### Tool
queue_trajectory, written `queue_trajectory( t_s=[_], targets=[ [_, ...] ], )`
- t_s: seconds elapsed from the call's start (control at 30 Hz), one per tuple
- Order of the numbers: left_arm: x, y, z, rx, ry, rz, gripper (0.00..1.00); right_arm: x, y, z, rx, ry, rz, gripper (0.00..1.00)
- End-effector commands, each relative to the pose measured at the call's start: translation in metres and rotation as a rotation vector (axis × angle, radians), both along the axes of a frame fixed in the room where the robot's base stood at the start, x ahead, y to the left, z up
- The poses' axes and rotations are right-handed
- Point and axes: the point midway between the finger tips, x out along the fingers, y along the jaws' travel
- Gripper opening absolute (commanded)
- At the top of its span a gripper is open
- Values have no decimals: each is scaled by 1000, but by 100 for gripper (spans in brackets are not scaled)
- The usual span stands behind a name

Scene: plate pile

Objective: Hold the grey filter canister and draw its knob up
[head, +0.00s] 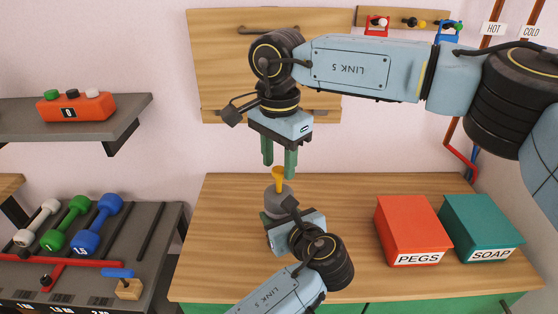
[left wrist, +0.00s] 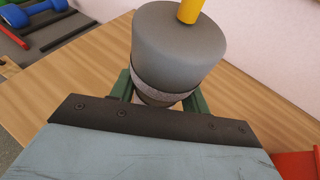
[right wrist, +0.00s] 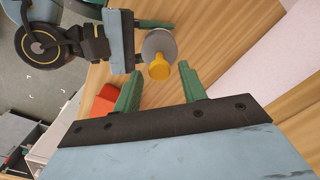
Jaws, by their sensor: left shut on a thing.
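The grey filter canister (head: 279,200) stands upright on the wooden counter, with a yellow knob (head: 279,178) on top. In the left wrist view the canister (left wrist: 178,50) sits between the green fingers of my left gripper (left wrist: 160,90), which is shut around its lower part. The left gripper hides part of the canister in the head view. My right gripper (head: 279,162) points down just above the knob, with its fingers apart and empty. In the right wrist view the knob (right wrist: 159,68) shows beyond the gap between the open fingers, not between them.
A red PEGS box (head: 408,225) and a teal SOAP box (head: 478,225) stand on the counter (head: 345,195) to the right. A rack with several dumbbells (head: 92,225) is at left, below a shelf (head: 120,112) with an orange block (head: 76,106). A wooden board (head: 220,60) is behind.

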Motion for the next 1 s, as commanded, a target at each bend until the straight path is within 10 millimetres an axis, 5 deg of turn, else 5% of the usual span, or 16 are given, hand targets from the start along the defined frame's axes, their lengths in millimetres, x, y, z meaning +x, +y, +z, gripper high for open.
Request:
queue_trajectory(
  t_s=[0.37,1.0],
  targets=[
    [0,1,-1,2,3,2,15,0,0,3,-1,0,-1,46],
    [0,1,-1,2,2,2,15,0,0,112,-1,0,-1,46]
  ],
)
